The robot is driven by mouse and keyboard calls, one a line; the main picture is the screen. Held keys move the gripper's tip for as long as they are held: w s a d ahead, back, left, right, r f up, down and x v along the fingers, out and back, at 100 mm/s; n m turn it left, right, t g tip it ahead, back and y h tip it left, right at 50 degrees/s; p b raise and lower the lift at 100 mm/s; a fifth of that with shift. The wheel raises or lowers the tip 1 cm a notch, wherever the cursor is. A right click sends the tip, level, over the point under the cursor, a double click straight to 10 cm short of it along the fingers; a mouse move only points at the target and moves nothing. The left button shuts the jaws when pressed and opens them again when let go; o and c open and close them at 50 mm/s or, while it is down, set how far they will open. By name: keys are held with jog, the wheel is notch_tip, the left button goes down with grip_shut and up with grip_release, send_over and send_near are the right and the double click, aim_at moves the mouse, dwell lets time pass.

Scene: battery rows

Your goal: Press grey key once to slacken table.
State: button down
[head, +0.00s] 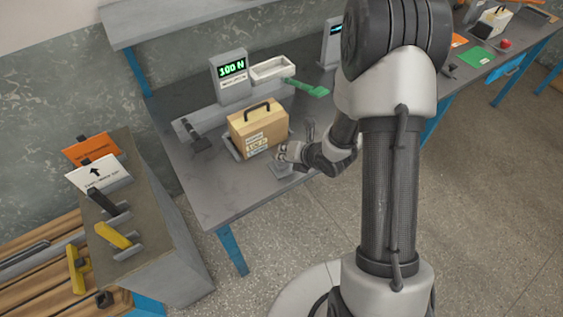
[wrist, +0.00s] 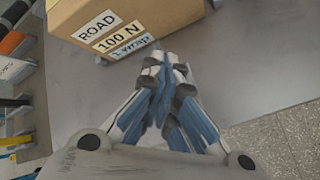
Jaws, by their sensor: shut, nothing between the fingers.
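My gripper (head: 284,157) is shut and empty, low over the table front, just right of the cardboard box. In the wrist view its closed fingers (wrist: 163,66) point at the table beside the box. A small grey block (head: 280,171), perhaps the grey key, shows at the fingertips; the gripper partly hides it, and I cannot tell whether they touch. The grey table (head: 225,195) carries a display (head: 232,70) reading "100 N" in green. The box (head: 258,127) has a dark handle; its labels read "ROAD", "100 N" and "1 wrap" in the wrist view (wrist: 115,30).
A white tray (head: 272,68) and a green-handled tool (head: 308,88) lie behind the box. A dark clamp-like part (head: 197,138) is at its left. A side bench (head: 150,200) holds orange and white signs and black and yellow handles. The table's front left is clear.

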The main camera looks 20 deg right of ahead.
jog(key=shift+f+b, duration=0.9)
jog(key=shift+b, duration=0.2)
dwell(1.0)
jog(key=shift+r, duration=0.1)
jog(key=shift+r+p, duration=0.75)
jog(key=shift+r, duration=0.5)
jog(key=shift+r+p, duration=1.45)
jog(key=shift+r, duration=1.1)
